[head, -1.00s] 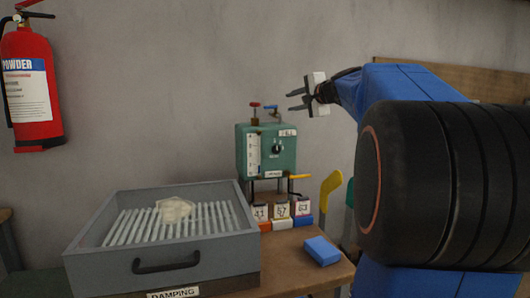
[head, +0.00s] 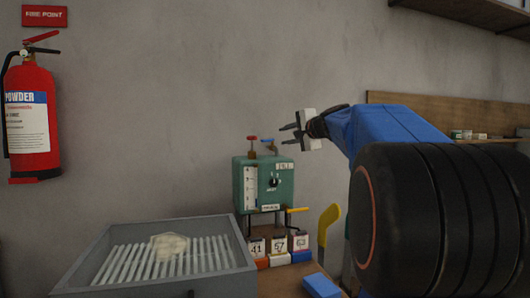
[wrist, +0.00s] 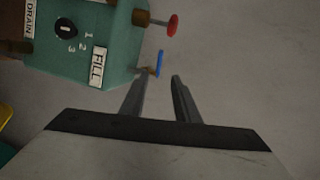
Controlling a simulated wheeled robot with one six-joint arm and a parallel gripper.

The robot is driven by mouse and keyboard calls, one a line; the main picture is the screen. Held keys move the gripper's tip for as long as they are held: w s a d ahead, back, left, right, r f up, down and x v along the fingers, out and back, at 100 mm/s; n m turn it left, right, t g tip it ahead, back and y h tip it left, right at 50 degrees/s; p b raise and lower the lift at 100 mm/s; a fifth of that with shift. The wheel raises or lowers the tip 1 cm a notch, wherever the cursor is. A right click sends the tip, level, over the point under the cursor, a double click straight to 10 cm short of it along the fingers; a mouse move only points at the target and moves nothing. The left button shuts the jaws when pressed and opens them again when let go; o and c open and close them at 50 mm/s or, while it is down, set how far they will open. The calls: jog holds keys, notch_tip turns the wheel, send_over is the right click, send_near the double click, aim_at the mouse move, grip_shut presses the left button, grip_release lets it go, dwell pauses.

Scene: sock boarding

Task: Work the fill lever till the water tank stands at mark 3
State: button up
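The water tank (head: 284,187) is a teal-green box against the wall, with a white scale strip (head: 250,187) on its front. The water level is too small to read. A blue lever (head: 267,142) sticks up from its top, and a red handle (head: 252,138) stands left of it. In the wrist view the blue lever (wrist: 160,63) is beside the FILL plate (wrist: 98,67), just beyond my fingertips. My gripper (head: 284,134) is open and empty, up and right of the lever. Its two fingers (wrist: 161,77) are apart; I cannot tell whether one touches the lever.
A dial (wrist: 66,30) with numbers is on the tank's front. A yellow handle (head: 298,210) sticks out low at its right. Numbered blocks (head: 279,245) stand below. A grey slatted tray (head: 90,262) is front left, a blue block (head: 321,287) front right.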

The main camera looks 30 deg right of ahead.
aim_at(267, 140)
jog(key=w+f, duration=0.1)
jog(key=w, duration=0.4)
jog(key=w+f, duration=0.1)
jog(key=w, duration=0.4)
jog(key=w+d+f, duration=0.1)
jog(key=w, duration=0.4)
jog(key=shift+w, duration=0.1)
grip_shut()
